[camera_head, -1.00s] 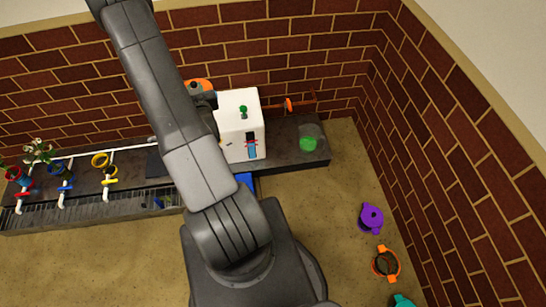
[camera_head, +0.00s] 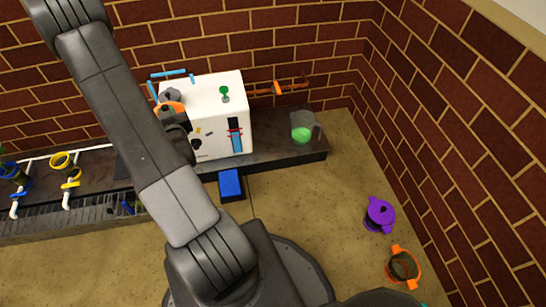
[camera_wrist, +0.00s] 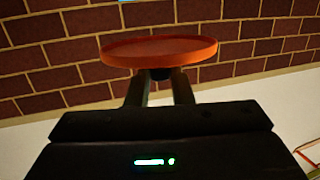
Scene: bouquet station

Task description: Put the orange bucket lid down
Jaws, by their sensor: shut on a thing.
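My gripper (camera_head: 176,120) is shut on the orange bucket lid (camera_head: 170,106). In the head view the lid is partly hidden by my gripper, in front of the upper left of the white box. In the wrist view the lid (camera_wrist: 160,50) is a flat orange disc, nearly edge-on, held by its dark knob between both fingers (camera_wrist: 160,76) and clear of any surface. An open orange bucket (camera_head: 402,268) stands on the floor at the lower right, well away from my gripper.
The white box (camera_head: 215,95) stands on a dark counter (camera_head: 270,152), with a clear container of green stuff (camera_head: 302,134) to its right. A blue block (camera_head: 230,184) is in front. A purple bucket (camera_head: 380,215) stands near the right wall. The floor between is bare.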

